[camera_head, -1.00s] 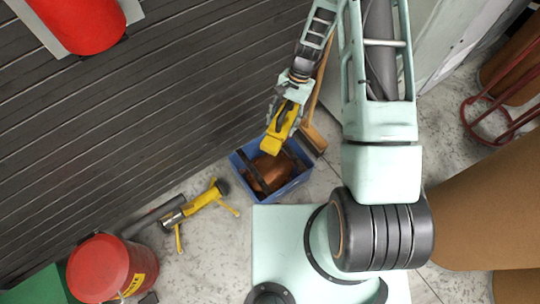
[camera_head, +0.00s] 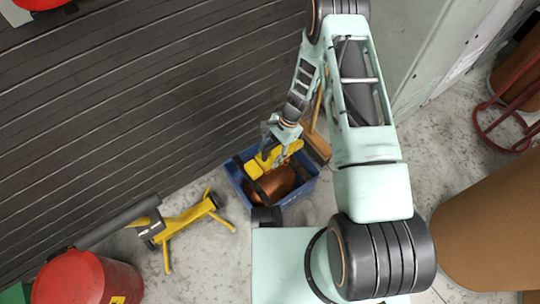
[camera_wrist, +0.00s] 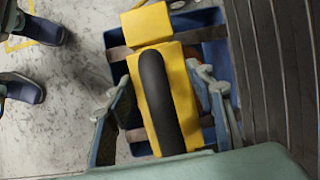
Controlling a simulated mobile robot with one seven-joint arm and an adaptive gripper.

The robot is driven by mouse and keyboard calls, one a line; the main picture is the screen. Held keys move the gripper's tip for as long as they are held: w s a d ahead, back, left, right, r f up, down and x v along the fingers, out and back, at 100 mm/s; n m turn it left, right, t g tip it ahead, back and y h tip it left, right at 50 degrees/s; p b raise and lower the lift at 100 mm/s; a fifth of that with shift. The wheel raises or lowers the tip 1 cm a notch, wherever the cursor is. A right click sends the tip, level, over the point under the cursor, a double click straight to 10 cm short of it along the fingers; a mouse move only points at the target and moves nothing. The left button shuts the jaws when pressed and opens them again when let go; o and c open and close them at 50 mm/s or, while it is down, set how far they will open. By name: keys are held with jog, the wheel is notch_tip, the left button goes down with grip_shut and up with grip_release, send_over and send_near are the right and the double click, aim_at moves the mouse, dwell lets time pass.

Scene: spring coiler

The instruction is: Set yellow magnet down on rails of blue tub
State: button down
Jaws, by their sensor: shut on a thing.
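The yellow magnet (camera_head: 262,163) with its black handle (camera_wrist: 160,100) is held by my gripper (camera_head: 279,148). In the wrist view, the fingers of my gripper (camera_wrist: 168,108) stand on either side of the magnet. The blue tub (camera_head: 297,194) is directly below, with a copper-coloured object (camera_head: 277,185) inside. Dark rails (camera_head: 246,178) cross the tub; in the wrist view a rail (camera_wrist: 203,34) shows beside the magnet. The magnet lies across the tub opening, over both rails. I cannot tell whether it touches them. My gripper hides part of it.
A yellow stand (camera_head: 187,220) with a dark cylinder is on the floor left of the tub. A red drum (camera_head: 85,280) stands at lower left. A broom (camera_head: 316,148) is behind the tub. The dark slatted wall (camera_head: 130,100) rises close by.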

aim_at(279, 151)
notch_tip(279, 151, down, 10)
jog(key=b, duration=0.7)
jog(key=shift+f, duration=0.25)
jog(key=shift+a+f+b, duration=0.1)
jog(key=shift+f+b, duration=0.45)
jog(key=shift+b, duration=0.25)
dwell(1.0)
jog(key=c, duration=0.9)
grip_release()
jog(key=shift+o, duration=0.2)
jog(key=v, duration=1.2)
jog(key=shift+w, duration=0.1)
